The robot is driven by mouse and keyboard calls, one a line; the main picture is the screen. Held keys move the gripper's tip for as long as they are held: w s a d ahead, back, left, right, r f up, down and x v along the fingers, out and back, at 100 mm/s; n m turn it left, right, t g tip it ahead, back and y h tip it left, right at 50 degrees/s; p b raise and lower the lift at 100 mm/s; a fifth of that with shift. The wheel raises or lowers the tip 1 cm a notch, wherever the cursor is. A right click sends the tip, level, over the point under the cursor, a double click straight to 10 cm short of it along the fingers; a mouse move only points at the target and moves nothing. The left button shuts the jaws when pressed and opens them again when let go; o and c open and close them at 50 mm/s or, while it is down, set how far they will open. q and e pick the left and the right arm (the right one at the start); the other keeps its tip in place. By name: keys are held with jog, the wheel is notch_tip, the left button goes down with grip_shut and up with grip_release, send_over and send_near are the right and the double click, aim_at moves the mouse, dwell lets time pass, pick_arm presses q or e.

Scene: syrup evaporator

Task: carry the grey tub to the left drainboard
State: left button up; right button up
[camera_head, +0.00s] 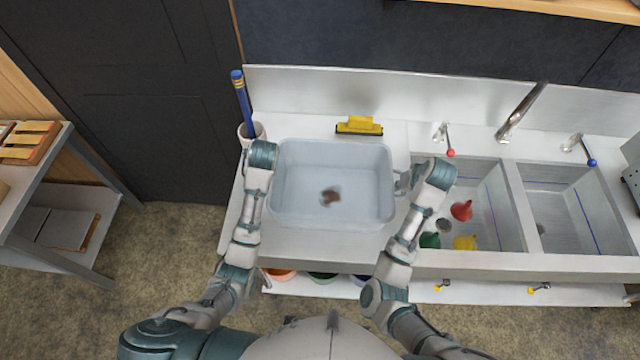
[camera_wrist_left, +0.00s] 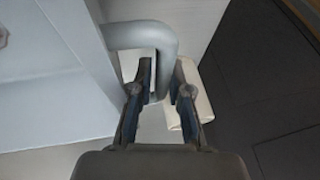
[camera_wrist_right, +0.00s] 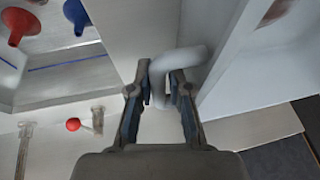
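The grey tub (camera_head: 290,217) is a wide, pale box over the left drainboard (camera_head: 312,245), left of the sinks. A small blurred brown patch shows at its bottom. My left gripper (camera_wrist_left: 163,75) has its fingers closely around the tub's left bar handle (camera_wrist_left: 152,35). My right gripper (camera_wrist_right: 159,75) has its fingers closely around the right bar handle (camera_wrist_right: 188,59). Both grippers look shut on the handles. The tub looks about level. I cannot tell whether its bottom touches the drainboard.
A white cup (camera_head: 259,131) with a blue brush or pencil (camera_head: 241,95) stands close beside the tub's left back corner. A yellow squeegee (camera_head: 359,126) lies behind the tub. Red, yellow and green funnels lie in the near sink (camera_head: 495,190). A faucet (camera_head: 520,112) stands at the back.

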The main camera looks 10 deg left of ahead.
pick_arm(q)
jog(key=shift+o, duration=1)
jog(key=shift+r, duration=0.2)
pick_arm(e)
jog(key=shift+o, duration=1)
jog(key=shift+r, duration=0.15)
jog(key=shift+d, duration=0.15)
pick_arm(q)
jog(key=v, duration=0.7)
jog(key=shift+r, duration=0.15)
pick_arm(e)
jog(key=shift+r, duration=0.1)
